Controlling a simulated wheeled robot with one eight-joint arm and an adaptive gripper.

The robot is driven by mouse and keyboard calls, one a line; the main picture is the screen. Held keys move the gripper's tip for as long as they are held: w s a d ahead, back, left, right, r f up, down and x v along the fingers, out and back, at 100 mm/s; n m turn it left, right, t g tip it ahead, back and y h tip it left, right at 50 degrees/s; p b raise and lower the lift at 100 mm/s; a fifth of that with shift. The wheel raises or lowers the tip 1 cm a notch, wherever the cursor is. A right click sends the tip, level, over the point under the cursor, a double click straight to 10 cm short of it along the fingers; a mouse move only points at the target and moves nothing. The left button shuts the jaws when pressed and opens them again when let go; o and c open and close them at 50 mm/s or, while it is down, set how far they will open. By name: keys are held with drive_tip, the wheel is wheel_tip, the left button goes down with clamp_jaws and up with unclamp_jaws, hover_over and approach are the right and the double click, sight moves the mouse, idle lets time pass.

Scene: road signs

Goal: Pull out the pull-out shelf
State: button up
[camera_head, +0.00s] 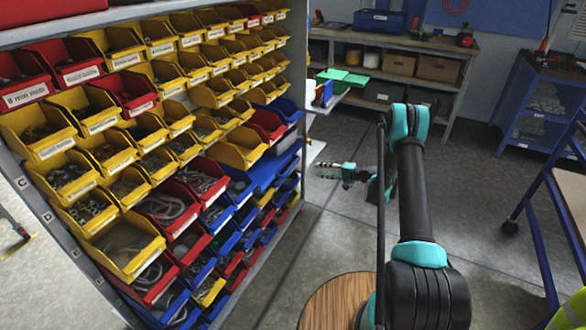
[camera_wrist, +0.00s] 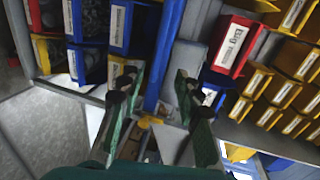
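My gripper (camera_head: 324,170) is low beside the right edge of the bin rack (camera_head: 298,62) in the head view, with its fingers pointing left toward the rack. In the wrist view its two green fingers with dark tips (camera_wrist: 158,92) stand apart, with nothing clearly held between them. A pale flat panel (camera_head: 314,152) juts from the rack's right edge just above and left of the gripper; it may be the pull-out shelf, but I cannot tell for sure. A pale grey surface (camera_wrist: 170,140) shows between the fingers in the wrist view.
The rack holds many yellow, red and blue bins (camera_head: 240,147). A blue upright bar (camera_wrist: 167,55) runs beyond the fingers. Green and blue items (camera_head: 343,77) stick out at the rack's right side. A workbench (camera_head: 400,45) stands behind.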

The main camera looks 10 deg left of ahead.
sight(292, 165)
drive_tip(key=x, duration=1.6)
drive_tip(key=shift+w+a+r, duration=0.1)
drive_tip(key=shift+a, duration=0.1)
drive_tip(key=shift+c, duration=0.3)
clamp_jaws()
